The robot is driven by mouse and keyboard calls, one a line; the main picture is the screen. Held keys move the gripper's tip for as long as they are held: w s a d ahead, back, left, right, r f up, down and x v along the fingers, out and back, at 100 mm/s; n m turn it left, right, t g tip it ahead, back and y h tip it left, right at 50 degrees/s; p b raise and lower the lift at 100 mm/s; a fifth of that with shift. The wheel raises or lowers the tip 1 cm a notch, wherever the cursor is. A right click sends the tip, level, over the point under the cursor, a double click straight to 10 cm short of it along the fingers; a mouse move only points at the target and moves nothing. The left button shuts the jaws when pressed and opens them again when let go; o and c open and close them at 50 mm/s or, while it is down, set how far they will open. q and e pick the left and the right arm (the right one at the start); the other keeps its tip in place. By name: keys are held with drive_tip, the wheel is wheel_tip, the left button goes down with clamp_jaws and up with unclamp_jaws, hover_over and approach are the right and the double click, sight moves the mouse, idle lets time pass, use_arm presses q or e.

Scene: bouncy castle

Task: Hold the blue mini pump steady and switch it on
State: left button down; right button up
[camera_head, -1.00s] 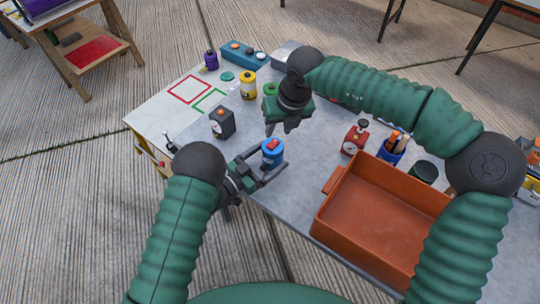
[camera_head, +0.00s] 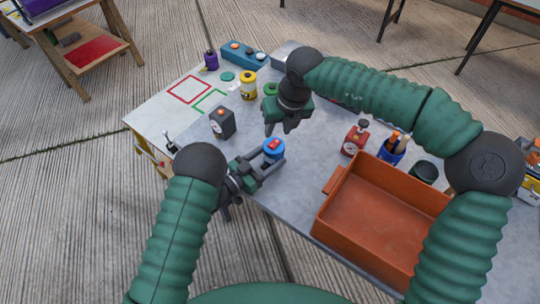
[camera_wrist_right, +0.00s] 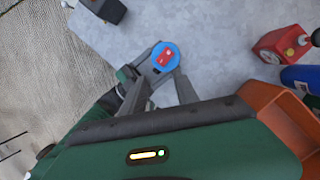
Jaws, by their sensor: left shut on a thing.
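The blue mini pump (camera_head: 273,148) stands upright near the front edge of the grey table, with a red switch on its top. It also shows in the right wrist view (camera_wrist_right: 171,51), with the red switch (camera_wrist_right: 166,55) facing up. My left gripper (camera_head: 268,160) is shut on the pump's body, one finger on each side. My right gripper (camera_head: 283,128) hangs above the table, behind and slightly right of the pump, apart from it.
An orange tray (camera_head: 327,221) stands at the right front. Red (camera_head: 189,90) and green outlines mark the table's left part.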

drive_tip(key=shift+a+n, duration=0.1)
drive_tip(key=shift+n, duration=0.2)
drive_tip(key=c, duration=0.4)
drive_tip(key=shift+w+a+r+n, duration=0.1)
drive_tip(key=shift+w+r+n, duration=0.05)
drive_tip(key=shift+n, duration=0.65)
drive_tip(key=shift+c, duration=1.3)
drive_tip(key=shift+w+a+r+n+h, duration=0.1)
drive_tip(key=shift+n+h, duration=0.05)
drive_tip(key=shift+n, duration=0.4)
drive_tip(key=shift+w+a+r+n+h, duration=0.1)
drive_tip(key=shift+n+h, duration=0.05)
drive_tip(key=shift+n, duration=0.4)
clamp_jaws()
drive_tip(key=a+r+n+h, duration=0.1)
drive_tip(key=n, duration=0.6)
drive_tip(key=r+n+h, duration=0.1)
drive_tip(key=r+n, duration=0.1)
drive_tip(key=n, duration=0.5)
drive_tip(key=a+r+n+h, duration=0.1)
drive_tip(key=r+n, duration=0.1)
drive_tip(key=n, duration=0.5)
drive_tip(key=shift+w+a+g, duration=0.15)
drive_tip(key=shift+a+g, duration=0.15)
drive_tip(key=shift+f, duration=0.1)
